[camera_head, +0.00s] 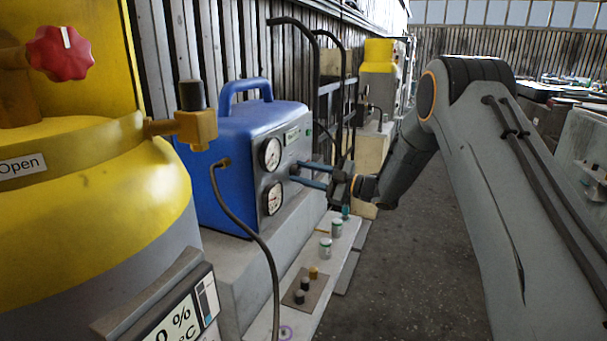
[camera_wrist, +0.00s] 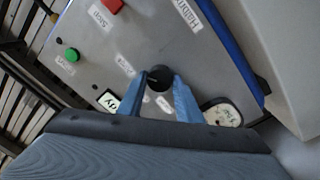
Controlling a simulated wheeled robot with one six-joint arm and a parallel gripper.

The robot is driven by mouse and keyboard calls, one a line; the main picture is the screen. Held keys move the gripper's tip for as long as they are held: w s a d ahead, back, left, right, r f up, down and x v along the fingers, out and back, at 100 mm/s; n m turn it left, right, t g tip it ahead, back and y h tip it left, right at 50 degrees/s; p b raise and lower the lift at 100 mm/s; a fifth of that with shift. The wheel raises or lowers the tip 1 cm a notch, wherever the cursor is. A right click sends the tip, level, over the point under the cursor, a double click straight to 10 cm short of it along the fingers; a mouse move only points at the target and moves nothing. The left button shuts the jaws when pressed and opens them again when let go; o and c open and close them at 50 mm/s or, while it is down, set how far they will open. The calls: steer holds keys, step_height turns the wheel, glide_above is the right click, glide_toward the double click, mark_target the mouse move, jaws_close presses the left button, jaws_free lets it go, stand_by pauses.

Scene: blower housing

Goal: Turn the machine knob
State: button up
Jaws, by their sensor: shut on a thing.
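The blue machine (camera_head: 232,150) stands on a grey block left of centre in the head view, with two round gauges on its grey front panel. My gripper (camera_head: 296,175) reaches the panel from the right, beside the gauges. In the wrist view the grey panel (camera_wrist: 110,45) fills the upper part. A round black knob (camera_wrist: 160,77) sits between the two blue fingertips of my gripper (camera_wrist: 160,80), which is shut on it. The knob's lower sides are partly hidden by the fingers. In the head view the knob is too small to make out.
A red button (camera_wrist: 113,5) and a green button (camera_wrist: 72,54) are on the panel. A gauge (camera_wrist: 222,112) lies right of my fingers. A hose (camera_head: 245,225) hangs in front of the machine. A yellow tank (camera_head: 110,190) with a red valve handle (camera_head: 60,53) stands at left. The floor is clear.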

steer(key=o, duration=1)
steer(key=shift+o, duration=0.2)
steer(key=shift+d, duration=0.1)
steer(key=b+v, duration=0.1)
steer(key=v, duration=0.6)
steer(key=shift+d, duration=0.3)
steer(key=shift+s+f, duration=0.1)
steer(key=shift+s, duration=0.05)
